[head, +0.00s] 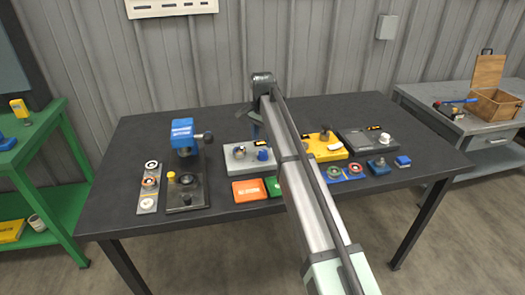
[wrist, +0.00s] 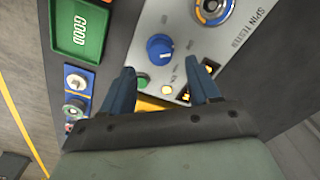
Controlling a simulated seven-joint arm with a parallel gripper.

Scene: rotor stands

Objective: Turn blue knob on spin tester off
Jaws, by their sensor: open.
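The spin tester (head: 237,164) is a grey box on the dark table, left of my arm in the head view; its labelled panel (wrist: 218,61) fills the upper right of the wrist view. The blue knob (wrist: 160,48) sits on this panel with a pale pointer mark; it also shows in the head view (head: 263,155). A green button (wrist: 142,80) and small lit indicators are near it. My gripper (wrist: 164,72) is open and empty, its two blue fingers apart over the panel, with the knob just beyond the fingertips. Contact with the panel cannot be told.
A green GOOD tray (wrist: 82,28) and an orange tray (head: 249,191) lie in front of the tester. A yellow device (head: 325,147) stands to its right, and a blue-headed press (head: 182,135) to its left.

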